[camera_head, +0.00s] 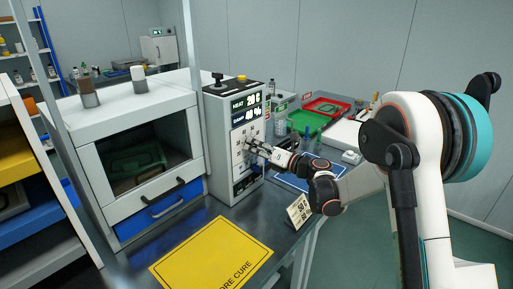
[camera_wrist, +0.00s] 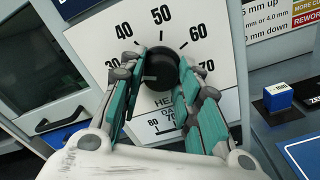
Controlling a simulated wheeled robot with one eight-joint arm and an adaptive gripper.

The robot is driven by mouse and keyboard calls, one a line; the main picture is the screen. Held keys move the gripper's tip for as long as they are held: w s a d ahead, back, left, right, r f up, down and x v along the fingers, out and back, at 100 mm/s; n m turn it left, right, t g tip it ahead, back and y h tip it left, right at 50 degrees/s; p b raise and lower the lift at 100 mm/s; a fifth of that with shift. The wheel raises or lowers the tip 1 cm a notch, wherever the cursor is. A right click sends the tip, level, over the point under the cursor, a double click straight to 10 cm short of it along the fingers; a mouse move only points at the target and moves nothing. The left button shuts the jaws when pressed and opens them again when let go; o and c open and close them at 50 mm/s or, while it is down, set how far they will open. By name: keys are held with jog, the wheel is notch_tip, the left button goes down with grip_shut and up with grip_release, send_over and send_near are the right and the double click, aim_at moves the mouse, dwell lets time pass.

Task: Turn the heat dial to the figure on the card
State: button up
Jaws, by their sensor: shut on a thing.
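The black heat dial (camera_wrist: 160,66) sits on a white scale plate with figures 30, 40, 50, 60 and 70 around it in the wrist view. My gripper (camera_wrist: 161,72) is shut on the dial, one teal-padded finger on each side. I cannot make out where the dial's pointer stands. In the head view my gripper (camera_head: 253,147) reaches the front of the grey control panel (camera_head: 222,120); its fingers hide the dial there.
An oven-like cabinet (camera_head: 150,206) with a window and handles stands left of the panel. A yellow mat (camera_head: 212,254) lies in front on the bench. Red (camera_head: 326,106) and green (camera_head: 308,121) trays lie behind right. A small blue block (camera_wrist: 278,96) sits right of the dial.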

jog(key=m, duration=0.4)
jog(key=shift+m, duration=0.3)
jog(key=shift+r+m, duration=0.1)
jog(key=shift+m, duration=6.3)
jog(key=o, duration=1.1)
jog(key=shift+c, duration=0.2)
